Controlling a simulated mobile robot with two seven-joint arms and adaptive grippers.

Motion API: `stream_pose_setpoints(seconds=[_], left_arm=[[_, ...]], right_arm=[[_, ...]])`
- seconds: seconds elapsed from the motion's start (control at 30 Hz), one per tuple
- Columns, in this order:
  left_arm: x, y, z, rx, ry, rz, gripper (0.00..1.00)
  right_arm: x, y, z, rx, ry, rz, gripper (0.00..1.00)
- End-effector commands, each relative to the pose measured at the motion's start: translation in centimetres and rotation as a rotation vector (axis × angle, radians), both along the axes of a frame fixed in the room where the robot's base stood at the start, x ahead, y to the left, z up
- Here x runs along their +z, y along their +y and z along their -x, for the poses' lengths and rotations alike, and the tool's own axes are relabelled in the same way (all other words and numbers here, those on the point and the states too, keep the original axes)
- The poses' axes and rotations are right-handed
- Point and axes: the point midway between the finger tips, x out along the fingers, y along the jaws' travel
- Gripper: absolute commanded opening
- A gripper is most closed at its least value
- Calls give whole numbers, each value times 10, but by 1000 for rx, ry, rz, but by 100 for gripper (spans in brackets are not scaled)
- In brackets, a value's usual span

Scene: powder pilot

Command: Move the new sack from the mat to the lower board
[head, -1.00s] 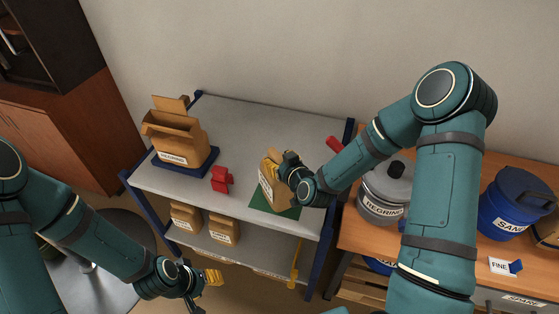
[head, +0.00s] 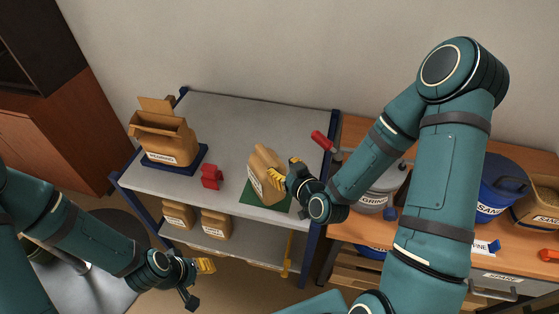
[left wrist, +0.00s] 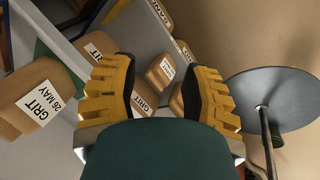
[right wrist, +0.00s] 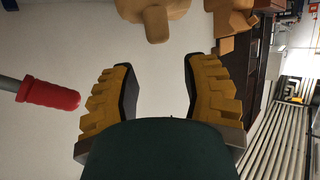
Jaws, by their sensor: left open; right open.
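The new sack (head: 264,168), brown with a folded top and a white label, stands on the green mat (head: 247,200) at the right of the shelf top. In the left wrist view the sack (left wrist: 30,92) reads GRIT 26 MAY. My right gripper (head: 284,175) is open and empty at the sack's right side; contact is unclear. In the right wrist view a sack top (right wrist: 155,18) lies beyond its open fingers (right wrist: 160,85). The lower board (head: 258,250) carries smaller sacks (head: 178,214) at its left. My left gripper (head: 200,280) is open and empty, low in front of the shelf.
An open sack (head: 165,135) stands on a blue mat at the left of the shelf top, with a red object (head: 211,176) beside it. A red handle (head: 322,141) lies at the right edge. A yellow strip (head: 288,253) hangs near the right post. A bench with tubs stands right.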

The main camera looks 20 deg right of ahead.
Motion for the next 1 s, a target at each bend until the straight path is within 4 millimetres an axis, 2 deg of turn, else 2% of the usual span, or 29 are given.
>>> stream_pose_setpoints(seconds=[0.03, 0.2, 0.4, 0.57, 0.67, 0.77, 0.9, 1.0], left_arm=[[12, 0, -2, 4, -4, 0, 47], [32, 2, -7, 13, -16, -3, 47], [46, 3, -11, 21, -26, -4, 47], [50, 3, -12, 23, -29, -4, 47], [50, 3, -12, 23, -30, -4, 47], [49, 3, -12, 23, -29, -4, 47], [49, 3, -12, 23, -29, -4, 47], [49, 3, -12, 23, -29, -4, 47]], right_arm=[[5, 0, 3, 0, 4, -1, 46], [8, -2, 10, -1, 3, -2, 46], [8, -3, 17, 0, 2, -2, 46], [5, 0, 20, 4, 17, -8, 46], [-9, 11, 24, 23, 108, -41, 46], [-34, 31, 37, 43, 292, -103, 46], [-68, 58, 69, 22, 616, -197, 46], [-83, 71, 95, -20, 817, -246, 46]])
